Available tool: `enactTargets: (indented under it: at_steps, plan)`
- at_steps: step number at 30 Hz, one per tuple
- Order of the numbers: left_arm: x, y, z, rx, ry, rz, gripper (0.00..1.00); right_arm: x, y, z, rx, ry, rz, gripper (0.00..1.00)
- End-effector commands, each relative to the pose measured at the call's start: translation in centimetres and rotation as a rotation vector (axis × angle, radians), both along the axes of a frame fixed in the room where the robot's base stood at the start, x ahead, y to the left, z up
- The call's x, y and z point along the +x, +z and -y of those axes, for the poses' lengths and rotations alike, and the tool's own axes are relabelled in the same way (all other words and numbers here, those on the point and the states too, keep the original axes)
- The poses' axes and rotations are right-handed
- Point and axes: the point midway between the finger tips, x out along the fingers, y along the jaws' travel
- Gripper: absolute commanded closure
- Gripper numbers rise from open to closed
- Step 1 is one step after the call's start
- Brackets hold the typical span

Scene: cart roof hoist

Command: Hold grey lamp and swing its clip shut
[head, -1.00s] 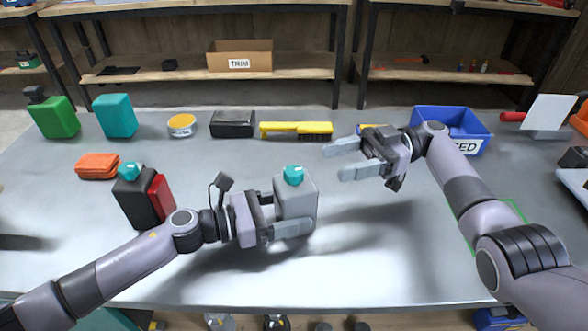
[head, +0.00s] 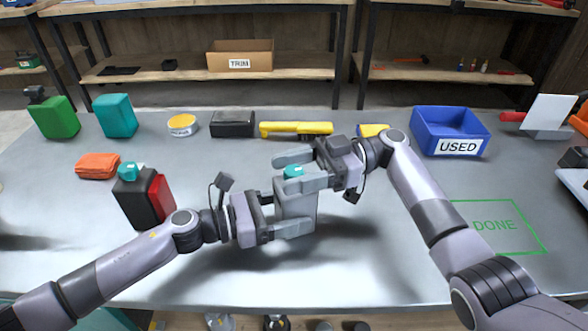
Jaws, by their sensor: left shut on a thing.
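The grey lamp (head: 296,203) is a grey block standing upright at the middle front of the table, with a teal piece (head: 293,171) on top. My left gripper (head: 284,213) is shut on the lamp's body from the left; its near finger lies across the front, and the far one is mostly hidden. My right gripper (head: 288,171) is open at the lamp's top, its fingers on either side of the teal piece and partly covering it. I cannot tell whether they touch it. I cannot make out the clip as a separate part.
A black and red lamp (head: 139,198) with a teal top stands left of my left gripper. A yellow brush (head: 290,129), a black box (head: 233,124) and a blue USED bin (head: 448,122) line the back.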

Motion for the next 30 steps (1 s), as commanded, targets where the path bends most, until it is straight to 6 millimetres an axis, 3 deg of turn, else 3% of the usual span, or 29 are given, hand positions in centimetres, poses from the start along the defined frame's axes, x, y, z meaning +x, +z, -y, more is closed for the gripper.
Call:
enactTargets:
  at_steps: [1, 4, 17, 30]
  plan:
    - [0.01, -0.02, -0.01, 0.0, 0.0, 0.0, 0.57, 0.0, 0.0, 0.0, 0.0, 0.0, 0.0, 0.6]
    - [0.01, -0.02, -0.02, 0.0, 0.001, 0.0, 0.57, 0.0, 0.0, 0.01, 0.0, 0.0, 0.0, 0.91]
    - [0.01, -0.02, -0.02, 0.0, 0.001, 0.0, 0.57, -0.09, -0.14, -0.07, -0.001, -0.051, 0.0, 0.91]
    - [0.01, -0.01, 0.02, 0.0, 0.0, 0.0, 0.57, -0.2, -0.23, -0.09, -0.003, -0.327, -0.001, 0.91]
